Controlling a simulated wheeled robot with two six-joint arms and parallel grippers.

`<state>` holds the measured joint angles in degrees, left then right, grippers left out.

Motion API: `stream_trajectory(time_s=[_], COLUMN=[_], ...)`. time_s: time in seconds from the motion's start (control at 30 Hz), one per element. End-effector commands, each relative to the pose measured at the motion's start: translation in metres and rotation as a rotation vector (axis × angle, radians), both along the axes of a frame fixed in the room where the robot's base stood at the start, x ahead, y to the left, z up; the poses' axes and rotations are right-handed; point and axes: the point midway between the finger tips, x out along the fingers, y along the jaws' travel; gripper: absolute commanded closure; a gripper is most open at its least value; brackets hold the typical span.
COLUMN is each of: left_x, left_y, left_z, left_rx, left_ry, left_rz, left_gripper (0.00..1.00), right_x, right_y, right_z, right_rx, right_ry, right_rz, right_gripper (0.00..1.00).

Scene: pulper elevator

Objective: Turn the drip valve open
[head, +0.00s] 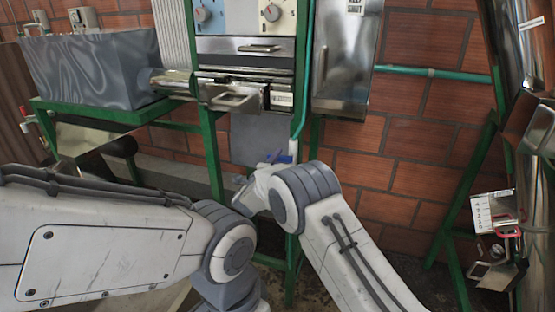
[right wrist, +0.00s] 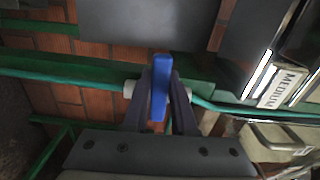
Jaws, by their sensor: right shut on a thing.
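The drip valve shows in the right wrist view as a blue lever handle (right wrist: 161,85) on a teal pipe (right wrist: 70,75), with a white fitting (right wrist: 128,88) at its side. In the head view the blue handle (head: 284,158) is small, below the machine, by the lower end of the teal pipe (head: 301,115). My right gripper (right wrist: 161,108) is shut on the handle, one dark finger on each side. In the head view my right gripper (head: 268,163) is partly hidden by its own wrist. My left arm shows at lower left, but its gripper is out of view.
Above the valve are the steel machine front with a drawer handle (head: 238,98) and dials (head: 271,13). A grey metal bin (head: 90,70) stands on green framing at left. A brick wall (head: 400,140) is behind.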

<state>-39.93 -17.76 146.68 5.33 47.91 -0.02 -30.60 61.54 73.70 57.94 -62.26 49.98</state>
Motion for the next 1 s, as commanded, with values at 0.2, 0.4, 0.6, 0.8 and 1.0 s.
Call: stream_trajectory(time_s=[0.2, 0.4, 0.6, 0.8, 1.0], left_x=[0.000, 0.000, 0.000, 0.000, 0.000], left_y=[0.000, 0.000, 0.000, 0.000, 0.000], left_z=[-0.013, -0.020, -0.023, -0.025, -0.026], left_rx=[0.000, 0.000, 0.000, 0.000, 0.000], left_ry=[0.000, 0.000, 0.000, 0.000, 0.000], left_rz=[0.000, 0.000, 0.000, 0.000, 0.000], left_gripper=[0.50, 0.50, 0.50, 0.50, 0.50], right_x=[-0.001, -0.001, -0.002, -0.003, -0.003], right_y=[-0.001, -0.002, -0.004, -0.006, -0.007], right_z=[-0.010, -0.015, -0.019, -0.022, -0.023], right_rx=[-0.133, -0.278, -0.404, -0.488, -0.528], right_ry=[0.045, 0.092, 0.135, 0.162, 0.176], right_rz=[0.000, 0.000, 0.001, 0.001, 0.001], right_gripper=[1.00, 1.00, 1.00, 1.00, 1.00])
